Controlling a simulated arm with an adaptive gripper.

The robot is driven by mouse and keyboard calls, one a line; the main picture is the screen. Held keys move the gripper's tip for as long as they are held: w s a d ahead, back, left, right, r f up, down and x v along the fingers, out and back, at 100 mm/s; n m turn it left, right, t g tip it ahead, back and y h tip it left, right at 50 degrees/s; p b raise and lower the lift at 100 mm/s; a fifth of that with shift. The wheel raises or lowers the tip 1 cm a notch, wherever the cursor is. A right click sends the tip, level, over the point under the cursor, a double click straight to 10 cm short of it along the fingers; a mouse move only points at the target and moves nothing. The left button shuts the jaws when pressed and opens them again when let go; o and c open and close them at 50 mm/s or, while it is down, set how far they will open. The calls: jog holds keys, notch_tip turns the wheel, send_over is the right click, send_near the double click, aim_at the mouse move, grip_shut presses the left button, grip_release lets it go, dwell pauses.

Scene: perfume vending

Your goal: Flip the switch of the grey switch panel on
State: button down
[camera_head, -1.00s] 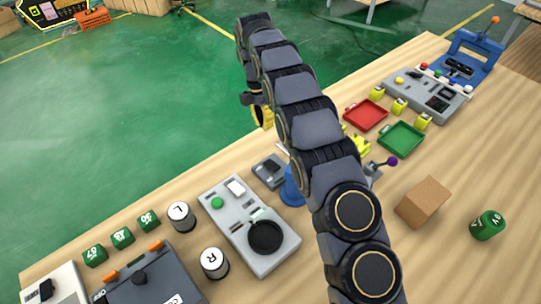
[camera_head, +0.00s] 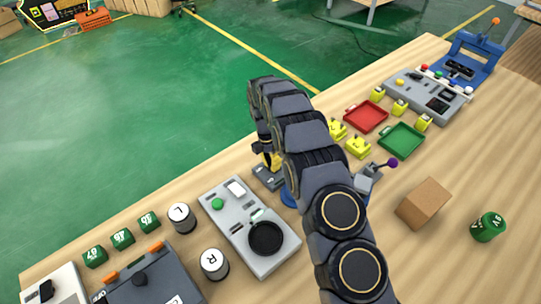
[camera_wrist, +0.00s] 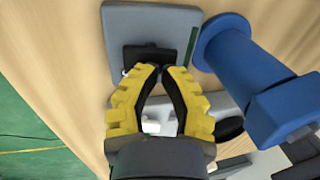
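The grey switch panel (camera_wrist: 190,22) is a flat grey plate at the top of the wrist view, with a black switch (camera_wrist: 150,56) on it. In the head view the small panel (camera_head: 262,181) lies on the table, partly hidden by my gripper (camera_head: 269,161). My gripper also shows in the wrist view (camera_wrist: 162,69), with yellow fingers and black inner pads. Its tips meet, with nothing seen held between them. The tips are right at the near edge of the switch; I cannot tell whether they touch it.
A blue cylindrical stand (camera_wrist: 240,60) is close to the right of my gripper. A larger grey panel (camera_head: 245,215) with a round black dial lies nearby on the table. White canisters marked L (camera_head: 181,218) and R (camera_head: 214,263) stand beside it.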

aim_at(276, 177)
jog(key=shift+f, duration=0.1)
dwell(0.3)
jog(key=shift+s+d+f+t+y, duration=0.35)
jog(key=shift+f+t+y, duration=0.15)
jog(key=shift+t+y, duration=0.35)
jog(key=shift+s+d+f, duration=0.25)
jog(key=shift+f, duration=0.1)
jog(key=shift+s+d+f, duration=0.15)
jog(key=shift+s+f, duration=0.05)
jog(key=shift+f, duration=0.05)
jog(key=shift+w+a+r, duration=0.2)
jog(key=shift+w+a, duration=0.65)
jog(key=shift+a, duration=0.05)
jog(key=shift+r, duration=0.4)
notch_tip(276, 177, up, 14)
jog(key=shift+s+d, duration=0.15)
jog(key=shift+d, duration=0.2)
